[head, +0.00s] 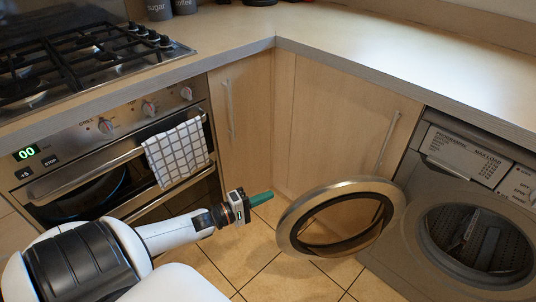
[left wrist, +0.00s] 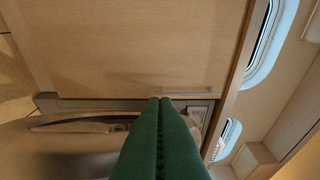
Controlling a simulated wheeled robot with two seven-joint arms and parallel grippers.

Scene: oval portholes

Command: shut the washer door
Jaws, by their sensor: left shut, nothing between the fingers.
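The washer (head: 460,235) stands at the right under the worktop in the head view. Its round door (head: 292,228), a metal ring with a see-through middle, is swung wide open to the left of the drum opening (head: 480,240). My left gripper (head: 262,197) is shut and empty, its green fingers just left of the door's ring and apart from it in the picture. In the left wrist view the green fingers (left wrist: 158,120) are pressed together. A grey panel and a curved edge show low behind them, partly hidden. My right gripper is not in view.
The oven (head: 110,150) with a checked towel (head: 177,153) on its handle stands at the left, below the gas hob (head: 80,60). Wooden cupboards (head: 335,130) fill the corner. The tiled floor (head: 235,255) is clear around the door.

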